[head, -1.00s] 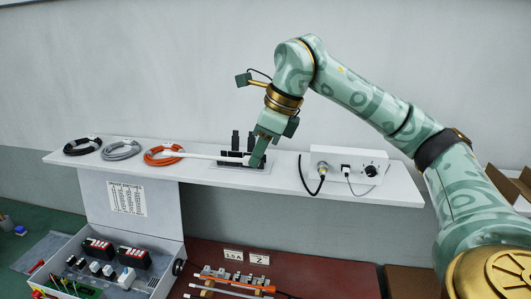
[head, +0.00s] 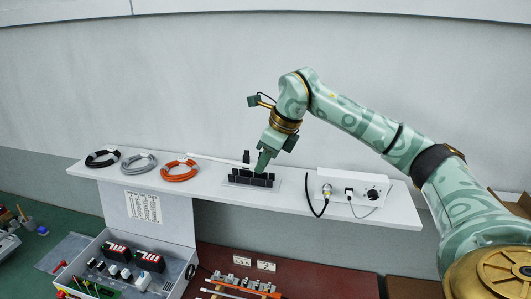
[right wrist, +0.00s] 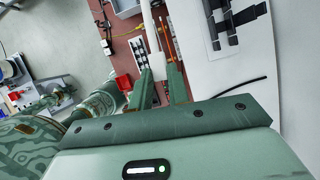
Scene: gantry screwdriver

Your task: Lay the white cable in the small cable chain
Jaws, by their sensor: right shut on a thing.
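The small cable chain (head: 250,179) is a row of black segments on a light plate on the white shelf. It also shows at the top right of the right wrist view (right wrist: 228,24), with black crosspieces sticking out sideways. The white cable (head: 215,159) runs from the orange coil's side towards my right gripper (head: 261,171), at the chain's right part. In the right wrist view, my right gripper (right wrist: 163,99) is shut on the white cable (right wrist: 150,35), which appears beside the chain, not in it. The exact height above the chain cannot be told. My left gripper is not in view.
Black (head: 102,158), grey (head: 139,163) and orange (head: 180,170) cable coils lie on the shelf's left part. A white control box (head: 350,186) with plugs and a hanging black lead stands to the right. An open component case (head: 125,270) is below left.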

